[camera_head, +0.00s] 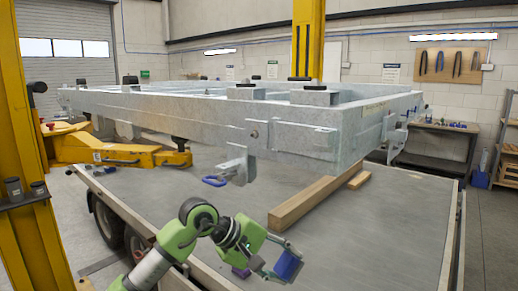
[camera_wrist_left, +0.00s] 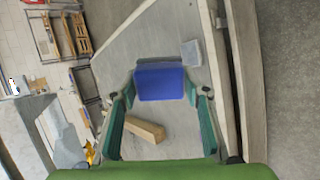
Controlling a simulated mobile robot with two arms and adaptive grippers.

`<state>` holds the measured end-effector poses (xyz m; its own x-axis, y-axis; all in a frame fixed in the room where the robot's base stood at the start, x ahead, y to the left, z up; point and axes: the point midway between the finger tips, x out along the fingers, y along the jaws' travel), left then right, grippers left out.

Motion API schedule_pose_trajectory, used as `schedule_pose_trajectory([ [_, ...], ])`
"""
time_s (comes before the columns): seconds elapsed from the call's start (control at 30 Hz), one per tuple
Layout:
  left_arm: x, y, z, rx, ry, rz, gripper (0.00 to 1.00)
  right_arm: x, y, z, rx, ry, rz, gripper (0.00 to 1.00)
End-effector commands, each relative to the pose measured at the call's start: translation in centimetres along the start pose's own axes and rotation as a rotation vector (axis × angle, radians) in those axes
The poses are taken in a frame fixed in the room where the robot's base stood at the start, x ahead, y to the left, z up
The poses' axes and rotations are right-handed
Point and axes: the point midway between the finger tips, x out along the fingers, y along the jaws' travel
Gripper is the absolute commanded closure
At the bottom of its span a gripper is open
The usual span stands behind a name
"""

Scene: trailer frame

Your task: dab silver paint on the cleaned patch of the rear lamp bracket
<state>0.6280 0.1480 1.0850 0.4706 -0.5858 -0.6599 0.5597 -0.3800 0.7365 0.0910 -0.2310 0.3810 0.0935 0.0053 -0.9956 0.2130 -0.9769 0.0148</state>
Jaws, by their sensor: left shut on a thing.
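My left gripper (camera_head: 277,262) is low over the grey flatbed, in front of the trailer frame (camera_head: 200,110). It is shut on a blue block-like object (camera_head: 289,266), which also shows between the green fingers in the left wrist view (camera_wrist_left: 160,82). The galvanised frame is raised above the bed. A metal bracket (camera_head: 238,165) hangs from its near side, above and left of the gripper and apart from it. Another bracket (camera_head: 396,138) is at the right corner. I cannot tell which is the rear lamp bracket. No cleaned patch or silver paint can be made out. My right gripper is out of view.
A wooden beam (camera_head: 303,203) lies on the flatbed (camera_head: 380,235) behind the gripper. A blue loop (camera_head: 214,181) is beside the hanging bracket. Yellow lift arms (camera_head: 120,151) and a post (camera_head: 40,180) stand left. The bed's right part is clear.

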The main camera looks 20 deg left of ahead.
Motion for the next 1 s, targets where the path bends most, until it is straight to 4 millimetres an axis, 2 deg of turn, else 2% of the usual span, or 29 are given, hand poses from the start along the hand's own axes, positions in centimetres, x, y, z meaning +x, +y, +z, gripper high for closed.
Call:
schedule_pose_trajectory([
  [0.03, -0.9, 2.5, -0.8, -0.042, 0.034, 0.095, 0.75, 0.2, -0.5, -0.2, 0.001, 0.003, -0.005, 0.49],
  [0.2, -6.1, 10.7, -4.2, -0.154, 0.179, 0.407, 0.75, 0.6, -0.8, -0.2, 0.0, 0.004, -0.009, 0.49],
  [0.3, -9.6, 14.6, -6.3, -0.183, 0.255, 0.553, 0.75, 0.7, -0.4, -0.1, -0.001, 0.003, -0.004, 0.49],
  [0.4, -12.9, 17.5, -8.2, -0.196, 0.312, 0.661, 0.75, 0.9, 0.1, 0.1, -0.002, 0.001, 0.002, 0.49],
  [0.5, -15.6, 19.3, -9.6, -0.197, 0.347, 0.731, 0.75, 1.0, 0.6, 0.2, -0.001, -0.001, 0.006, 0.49],
  [0.67, -17.8, 20.7, -10.7, -0.194, 0.371, 0.783, 0.75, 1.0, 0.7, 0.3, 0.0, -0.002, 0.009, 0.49],
  [0.8, -18.0, 21.4, -11.1, -0.194, 0.373, 0.793, 0.75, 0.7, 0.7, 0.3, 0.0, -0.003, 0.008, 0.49],
  [1.0, -16.8, 22.7, -11.8, -0.195, 0.372, 0.791, 0.75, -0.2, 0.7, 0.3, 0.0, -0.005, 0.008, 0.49],
])
